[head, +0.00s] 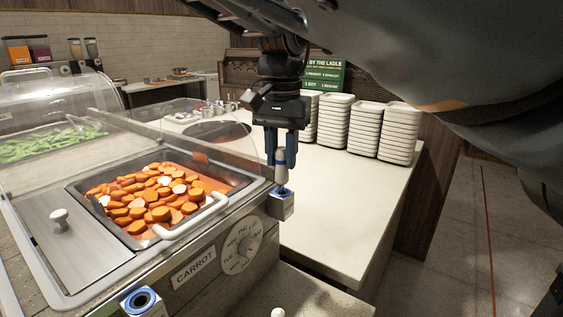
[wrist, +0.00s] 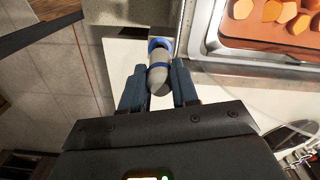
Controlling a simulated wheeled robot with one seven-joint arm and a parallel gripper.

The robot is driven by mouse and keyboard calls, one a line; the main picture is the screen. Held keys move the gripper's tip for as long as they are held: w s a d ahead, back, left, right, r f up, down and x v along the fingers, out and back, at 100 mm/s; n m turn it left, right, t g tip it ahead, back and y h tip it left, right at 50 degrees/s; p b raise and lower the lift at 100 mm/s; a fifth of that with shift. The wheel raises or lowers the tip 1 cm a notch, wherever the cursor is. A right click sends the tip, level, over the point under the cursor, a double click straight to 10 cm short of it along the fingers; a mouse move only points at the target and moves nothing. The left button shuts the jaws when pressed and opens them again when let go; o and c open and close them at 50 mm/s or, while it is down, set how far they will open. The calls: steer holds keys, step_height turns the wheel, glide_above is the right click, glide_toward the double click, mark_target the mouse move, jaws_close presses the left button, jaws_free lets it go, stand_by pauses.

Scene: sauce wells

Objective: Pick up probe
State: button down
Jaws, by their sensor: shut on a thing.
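The probe (head: 281,172) is a light grey, round-topped handle standing upright in a blue-ringed holder (head: 283,205) on the corner of the food well unit. My gripper (head: 281,160) points down over it, with one blue finger on each side, shut on the handle. The lower part of the probe is hidden in the holder.
A metal pan of carrot slices (head: 205,230) sits left of the holder, with a clear lid (head: 130,140) behind. A second blue-ringed holder (head: 140,301) is at the front. Stacked white trays (head: 366,127) stand on the counter (head: 335,195); its middle is clear.

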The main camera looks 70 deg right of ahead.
steer(key=shift+r, duration=3.95)
steer(key=shift+a+f, duration=0.1)
steer(key=shift+f, duration=0.05)
